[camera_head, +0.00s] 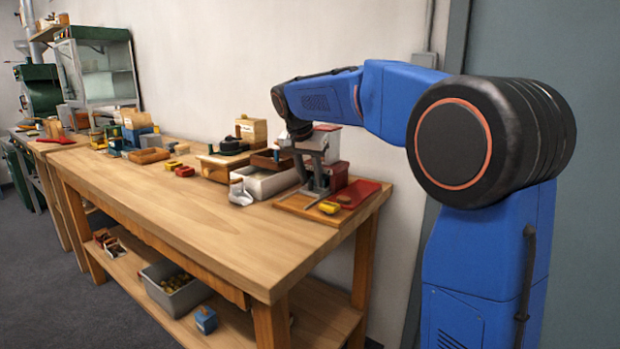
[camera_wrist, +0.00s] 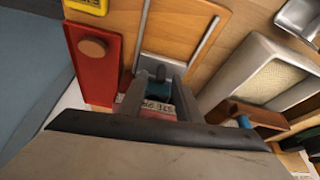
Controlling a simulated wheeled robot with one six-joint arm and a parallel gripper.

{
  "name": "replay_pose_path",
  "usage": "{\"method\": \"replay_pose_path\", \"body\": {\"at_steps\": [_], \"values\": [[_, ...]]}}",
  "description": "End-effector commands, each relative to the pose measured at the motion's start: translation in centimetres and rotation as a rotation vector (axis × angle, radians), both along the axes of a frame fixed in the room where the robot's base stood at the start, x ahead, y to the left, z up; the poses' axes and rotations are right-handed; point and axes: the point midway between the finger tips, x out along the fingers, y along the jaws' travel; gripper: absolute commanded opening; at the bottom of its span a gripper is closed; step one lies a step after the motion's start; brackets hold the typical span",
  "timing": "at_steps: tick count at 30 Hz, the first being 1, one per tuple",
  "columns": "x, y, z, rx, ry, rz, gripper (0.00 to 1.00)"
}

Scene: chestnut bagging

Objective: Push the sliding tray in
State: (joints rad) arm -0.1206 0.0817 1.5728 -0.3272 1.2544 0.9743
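A wooden base board (camera_head: 292,204) lies at the near right of the bench, and two thin metal rails run along it in the wrist view (camera_wrist: 176,17). Between the rails sits a small grey plate (camera_wrist: 152,64) with a dark upright knob; it looks like the sliding tray, but I cannot be certain. My gripper (camera_head: 316,188) points down over the board. In the wrist view its two fingers (camera_wrist: 158,92) stand apart, with a teal piece and a red lettered surface visible between them. I see no grip on anything, and contact with the tray cannot be told.
A red flat piece (camera_head: 360,193) with a brown round knob lies beside the board (camera_wrist: 96,75). A yellow block (camera_head: 328,207) is at the board's front. A white bin (camera_head: 268,186) and a white scoop (camera_head: 240,193) are to the left. The bench's front middle is clear.

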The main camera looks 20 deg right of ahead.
Motion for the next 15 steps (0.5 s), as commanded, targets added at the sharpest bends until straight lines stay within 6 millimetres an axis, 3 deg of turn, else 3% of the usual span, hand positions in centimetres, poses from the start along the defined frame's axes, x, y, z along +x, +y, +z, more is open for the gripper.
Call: {"method": "replay_pose_path", "body": {"at_steps": [8, 15], "values": [[-0.2, 0.2, 0.5, 0.0, 0.001, 0.001, 0.31], [-1.1, 1.3, 3.9, 0.001, -0.001, 0.002, 0.31]]}}
